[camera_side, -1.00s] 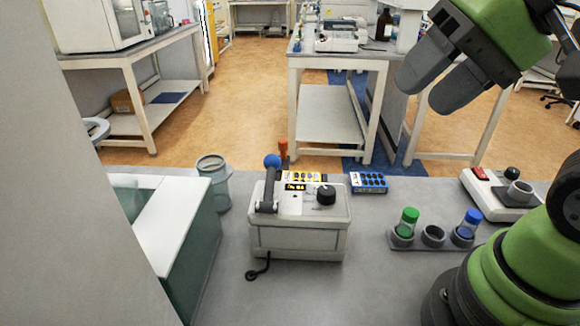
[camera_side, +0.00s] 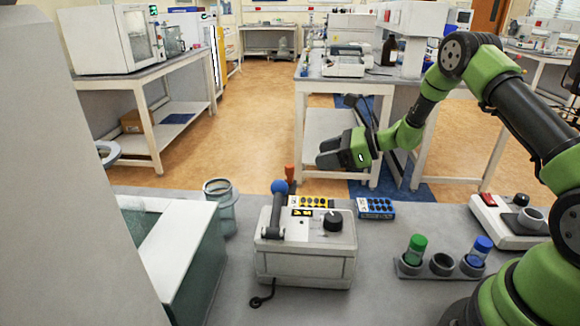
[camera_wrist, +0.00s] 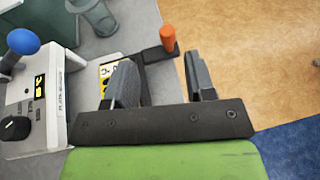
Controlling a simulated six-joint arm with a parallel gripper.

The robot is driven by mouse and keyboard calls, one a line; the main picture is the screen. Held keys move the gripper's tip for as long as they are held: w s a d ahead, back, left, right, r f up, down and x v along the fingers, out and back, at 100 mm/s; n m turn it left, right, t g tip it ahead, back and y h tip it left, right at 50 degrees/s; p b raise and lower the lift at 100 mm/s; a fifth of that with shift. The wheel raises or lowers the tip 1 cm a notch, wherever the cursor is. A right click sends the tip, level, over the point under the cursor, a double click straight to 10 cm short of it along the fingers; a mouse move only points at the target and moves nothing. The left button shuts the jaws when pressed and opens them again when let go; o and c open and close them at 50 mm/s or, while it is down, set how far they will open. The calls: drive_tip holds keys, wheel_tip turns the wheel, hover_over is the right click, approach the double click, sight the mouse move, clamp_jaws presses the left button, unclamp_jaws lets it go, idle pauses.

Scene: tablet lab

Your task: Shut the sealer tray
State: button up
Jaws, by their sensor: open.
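The sealer (camera_side: 305,255) is a pale box on the bench, with a blue-knobbed lever and a black dial; it also shows at the left of the wrist view (camera_wrist: 30,95). Its tray, carrying a yellow-and-white plate (camera_side: 312,201), sticks out at the far side. An upright orange handle (camera_side: 290,173) stands on the tray's dark arm (camera_wrist: 160,53). My gripper (camera_side: 332,153) is open and empty, above and beyond the tray. In the wrist view my gripper's fingers (camera_wrist: 158,60) straddle the handle's line, with the handle ahead; contact is not visible. One finger partly hides the plate.
A blue rack (camera_side: 375,208) sits right of the tray. A tube holder (camera_side: 410,271) with green-capped and blue-capped tubes stands at right, near a device with a red switch (camera_side: 510,222). A grey-green beaker (camera_side: 222,205) stands left of the sealer.

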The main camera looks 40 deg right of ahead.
sight(292, 166)
drive_tip(key=shift+m, duration=0.3)
drive_tip(key=x, duration=1)
drive_tip(key=shift+d+f, duration=0.35)
drive_tip(key=shift+f, duration=0.1)
drive_tip(key=shift+c, duration=0.2)
